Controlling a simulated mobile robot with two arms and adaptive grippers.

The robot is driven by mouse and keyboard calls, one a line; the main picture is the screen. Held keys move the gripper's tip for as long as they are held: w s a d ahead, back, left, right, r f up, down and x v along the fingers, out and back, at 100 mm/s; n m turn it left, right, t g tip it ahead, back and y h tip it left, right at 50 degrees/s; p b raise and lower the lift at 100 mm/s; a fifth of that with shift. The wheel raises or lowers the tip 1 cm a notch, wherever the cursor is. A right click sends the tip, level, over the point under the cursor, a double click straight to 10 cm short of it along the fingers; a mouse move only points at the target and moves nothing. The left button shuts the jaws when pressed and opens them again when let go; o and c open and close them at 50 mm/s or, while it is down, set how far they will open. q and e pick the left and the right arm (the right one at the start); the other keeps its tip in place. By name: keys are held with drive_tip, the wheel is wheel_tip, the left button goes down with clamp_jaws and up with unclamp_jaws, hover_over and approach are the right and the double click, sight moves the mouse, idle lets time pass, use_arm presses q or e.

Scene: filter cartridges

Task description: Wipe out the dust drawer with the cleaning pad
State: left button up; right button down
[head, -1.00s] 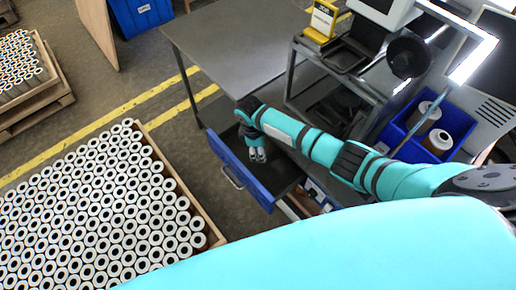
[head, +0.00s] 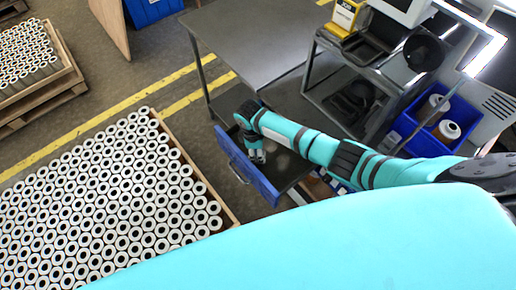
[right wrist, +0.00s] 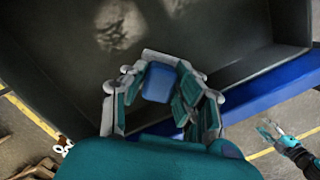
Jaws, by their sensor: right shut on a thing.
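The dust drawer (head: 249,168) is pulled out beneath the grey table and has a blue front panel. Its dark inside fills much of the right wrist view (right wrist: 235,35), with pale dusty patches (right wrist: 119,24) on the floor. My right gripper (head: 257,158) reaches down into the drawer, near the front panel. In the right wrist view its fingers are shut on the blue cleaning pad (right wrist: 159,82). The fingers partly cover the pad, and I cannot tell whether it touches the floor. My left gripper (right wrist: 268,131) shows small in the right wrist view, outside the drawer, with fingers apart and empty.
A crate of filter cartridges (head: 222,206) stands on the floor left of the drawer. A blue bin (head: 409,124) with cartridges stands right of the table (head: 235,35). A shelf cart with a yellow device (head: 346,16) is behind my right arm. Floor with yellow lines is free between.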

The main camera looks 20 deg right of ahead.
drive_tip(key=r+p, duration=0.2)
drive_tip(key=r, duration=0.1)
drive_tip(key=r+p, duration=0.1)
drive_tip(key=shift+w+d+r, duration=0.1)
drive_tip(key=shift+d+r, duration=0.2)
drive_tip(key=shift+d, duration=0.1)
drive_tip(key=shift+a+r+p, duration=0.2)
drive_tip(key=shift+r+p, duration=1.4)
drive_tip(key=shift+p, duration=0.05)
drive_tip(key=shift+d, duration=0.1)
